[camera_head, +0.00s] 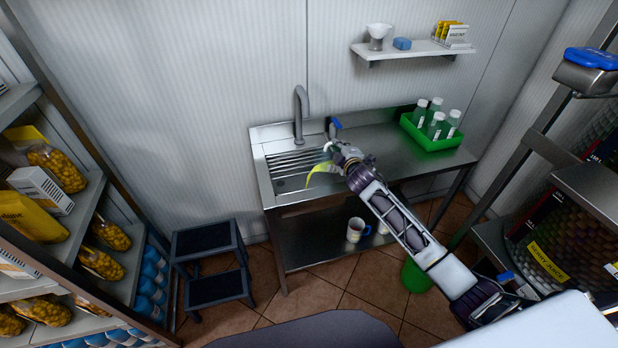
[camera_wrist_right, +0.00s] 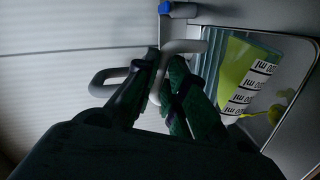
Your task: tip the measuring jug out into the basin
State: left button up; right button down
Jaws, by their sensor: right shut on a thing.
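The measuring jug (camera_wrist_right: 243,75) shows in the right wrist view as a clear vessel with printed marks and yellow-green liquid inside. It is tilted over the ribbed steel basin (camera_head: 283,183). A thin yellow-green strand and a small blob (camera_wrist_right: 275,113) show beyond its lip. In the head view a curved yellow-green shape (camera_head: 320,172) shows beside my right gripper (camera_head: 338,153); the gripper hides part of the jug. The right gripper is shut on the jug, with a pale handle-like bar between its dark fingers. My left gripper is not in view.
A grey tap (camera_head: 301,112) rises behind the basin, near a blue-topped valve (camera_head: 336,123). A green tray (camera_head: 433,139) of bottles stands on the counter's right. A wall shelf (camera_head: 415,50) hangs above. Shelving (camera_head: 80,225) stands left, a black step stool (camera_head: 208,238) beside it.

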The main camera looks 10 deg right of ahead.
aim_at(325, 156)
jog(key=shift+a, duration=0.6)
jog(key=shift+a+n+b, duration=0.25)
jog(key=shift+n+b, duration=0.05)
jog(key=shift+a, duration=0.25)
jog(key=shift+w+a+r+n+h+p, duration=0.1)
jog(key=shift+a+r+n+h+p, duration=0.2)
jog(key=shift+a+n+p, duration=0.35)
jog(key=shift+w+a+r+n+h+p, duration=0.1)
jog(key=shift+a+r+n+p, duration=0.3)
jog(key=shift+a, duration=0.4)
jog(key=shift+w+a+r+n+h+p, duration=0.15)
jog(key=shift+a+n+p, duration=0.15)
jog(key=shift+a+n, duration=0.3)
jog(key=shift+a+r+n+h+p, duration=0.15)
jog(key=shift+a+n+p, duration=0.15)
jog(key=shift+a, duration=0.45)
jog(key=shift+f, duration=0.1)
